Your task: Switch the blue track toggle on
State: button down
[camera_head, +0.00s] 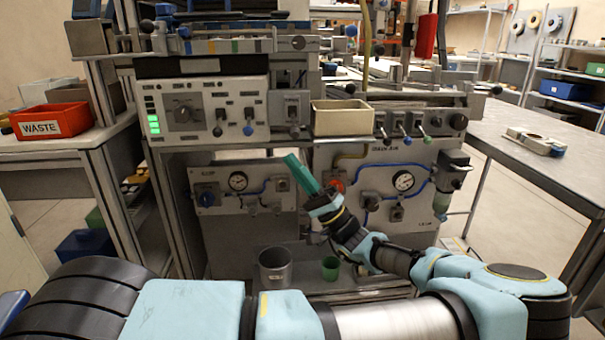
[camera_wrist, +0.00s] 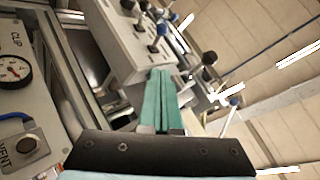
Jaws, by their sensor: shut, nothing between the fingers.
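The blue-tipped toggle (camera_head: 248,130) is on the grey control panel with the green lights, right of a black-tipped toggle (camera_head: 220,115). Its lever points downward; its label is too small to read. My gripper (camera_head: 290,160) has green fingers, shut and empty. It is below and to the right of the toggle, apart from it, pointing up and left in the head view. In the wrist view the shut fingers (camera_wrist: 160,75) point up toward a grey box with several levers. One blue-tipped lever (camera_wrist: 162,29) there lies beyond the fingertips; I cannot tell if it is the same toggle.
A beige bin (camera_head: 342,118) stands right of the control panel, close above my gripper. Several levers (camera_head: 403,130) are right of it. Gauges and blue hoses cover the lower panels (camera_head: 238,182). A metal cup (camera_head: 274,268) and a green cup (camera_head: 330,268) stand below.

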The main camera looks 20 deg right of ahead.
aim_at(249, 125)
jog(key=w+a+r+p, duration=0.1)
jog(key=a+r, duration=0.4)
jog(key=shift+a, duration=0.4)
jog(key=shift+r+p, duration=0.25)
jog(key=shift+p, duration=0.2)
jog(key=shift+s+r+m+t+h+p, duration=0.15)
jog(key=shift+m+t+h+p, duration=0.4)
jog(key=shift+m, duration=0.25)
